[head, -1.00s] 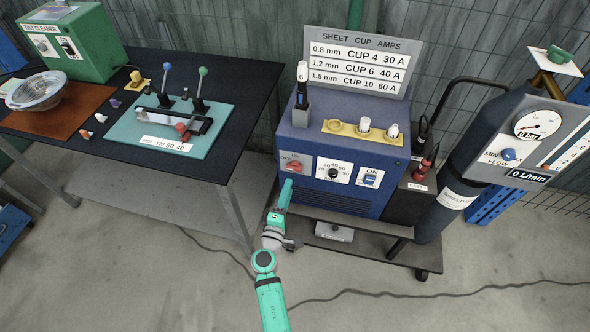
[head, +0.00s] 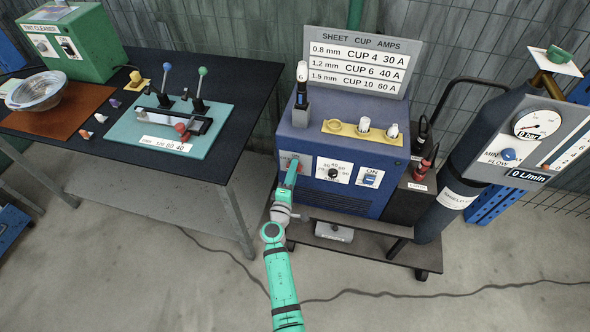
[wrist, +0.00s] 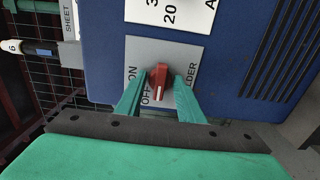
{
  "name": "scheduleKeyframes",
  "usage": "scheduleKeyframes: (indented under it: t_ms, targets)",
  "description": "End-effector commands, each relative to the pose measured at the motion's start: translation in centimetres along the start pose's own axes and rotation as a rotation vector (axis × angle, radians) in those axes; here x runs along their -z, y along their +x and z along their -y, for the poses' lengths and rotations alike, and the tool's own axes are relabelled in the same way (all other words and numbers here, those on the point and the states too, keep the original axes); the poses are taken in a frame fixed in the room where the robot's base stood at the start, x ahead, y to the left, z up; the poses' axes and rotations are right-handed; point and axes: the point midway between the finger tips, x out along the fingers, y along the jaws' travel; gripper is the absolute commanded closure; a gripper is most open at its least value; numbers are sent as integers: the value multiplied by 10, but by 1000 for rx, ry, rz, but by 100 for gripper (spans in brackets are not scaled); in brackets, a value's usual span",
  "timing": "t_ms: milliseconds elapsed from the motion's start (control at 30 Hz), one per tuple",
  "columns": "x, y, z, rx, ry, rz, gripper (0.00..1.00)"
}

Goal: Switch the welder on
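The welder (head: 335,165) is a blue box on a low trolley. Its red switch knob (wrist: 159,82) shows in the wrist view on a light plate (wrist: 185,55) marked ON, OFF and "ELDER". The knob's white mark is at its lower end in that view, on the side near the OFF label. My gripper (wrist: 158,92) is open, with one green finger on each side of the knob. The right finger is close to it; whether either touches cannot be told. In the head view my gripper (head: 291,172) covers most of the knob.
Right of the switch are a numbered dial (head: 333,173) and a blue switch (head: 370,179) labelled ON. A dark bench (head: 80,165) stands at left. A gas cylinder (head: 455,185) with a flow gauge stands at right. The floor in front is clear except for cables.

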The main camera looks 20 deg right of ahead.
Motion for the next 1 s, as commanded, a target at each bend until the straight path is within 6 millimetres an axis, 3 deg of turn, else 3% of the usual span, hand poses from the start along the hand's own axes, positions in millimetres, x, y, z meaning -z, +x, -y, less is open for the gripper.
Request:
scheduleKeyframes:
  t_ms: [267,400,567,1000]
  targets:
    - [0,0,0,0,0,0,68]
    - [0,0,0,0,0,0,97]
    - [0,0,0,0,38,0,97]
    - [0,0,0,1,535,-1,97]
